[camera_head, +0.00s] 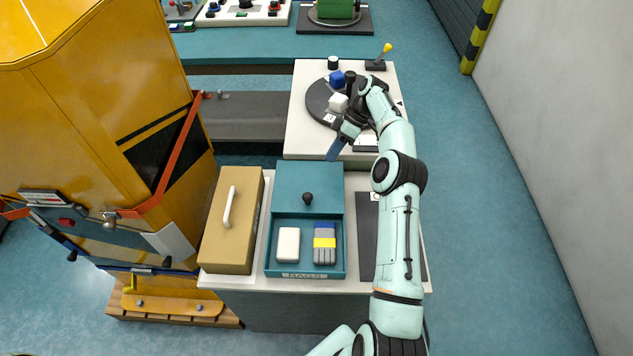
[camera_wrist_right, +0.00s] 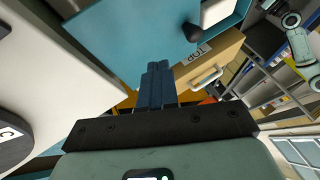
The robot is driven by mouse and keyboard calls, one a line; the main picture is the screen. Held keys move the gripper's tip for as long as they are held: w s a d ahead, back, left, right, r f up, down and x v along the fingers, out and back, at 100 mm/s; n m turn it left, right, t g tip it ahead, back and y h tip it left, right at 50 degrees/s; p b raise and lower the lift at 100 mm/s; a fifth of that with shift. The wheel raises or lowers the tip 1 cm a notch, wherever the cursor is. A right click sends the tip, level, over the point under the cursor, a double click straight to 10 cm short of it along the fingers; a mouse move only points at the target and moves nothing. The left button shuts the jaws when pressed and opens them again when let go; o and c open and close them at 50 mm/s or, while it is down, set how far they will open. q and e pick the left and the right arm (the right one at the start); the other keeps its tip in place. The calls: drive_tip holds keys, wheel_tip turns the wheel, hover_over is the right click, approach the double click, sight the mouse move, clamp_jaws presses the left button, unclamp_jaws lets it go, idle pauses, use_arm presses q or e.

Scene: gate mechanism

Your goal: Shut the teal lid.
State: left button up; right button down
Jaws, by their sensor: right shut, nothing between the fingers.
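The teal lid (camera_head: 290,178) is a flat panel with a black knob (camera_head: 307,198) near its front edge. It lies toward the back of a teal box (camera_head: 341,262), whose front part is open. Inside show a white block (camera_head: 288,245) and a grey and yellow block (camera_head: 324,240). My right gripper (camera_head: 334,150) is shut and empty, just beyond the lid's far right corner and apart from the knob. In the right wrist view its blue fingers (camera_wrist_right: 158,82) are together, with the teal lid (camera_wrist_right: 125,45) and knob (camera_wrist_right: 192,31) beyond. My left gripper is out of view.
A tan box (camera_head: 232,225) with a white handle stands left of the teal box. Behind is a white table (camera_head: 300,135) with a dark turntable (camera_head: 317,100) carrying blue and white blocks. A yellow-tipped lever (camera_head: 386,50) stands farther back. A yellow cabinet (camera_head: 80,100) fills the left.

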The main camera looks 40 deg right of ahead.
drive_tip(key=b, duration=0.1)
approach(316, 193)
drive_tip(key=w+a+f, duration=0.2)
drive_tip(key=w+f, duration=0.1)
drive_tip(key=shift+a+f, duration=0.2)
drive_tip(key=shift+a, duration=0.1)
drive_tip(key=shift+s+a+b, duration=0.65)
drive_tip(key=shift+s+a, duration=0.35)
drive_tip(key=shift+a, duration=0.2)
drive_tip(key=shift+s+a, duration=0.15)
drive_tip(key=shift+a, duration=0.15)
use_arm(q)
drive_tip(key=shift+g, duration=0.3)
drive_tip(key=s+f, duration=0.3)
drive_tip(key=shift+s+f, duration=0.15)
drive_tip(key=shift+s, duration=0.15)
use_arm(e)
drive_tip(key=shift+a+r, duration=0.1)
drive_tip(key=shift+a, duration=0.1)
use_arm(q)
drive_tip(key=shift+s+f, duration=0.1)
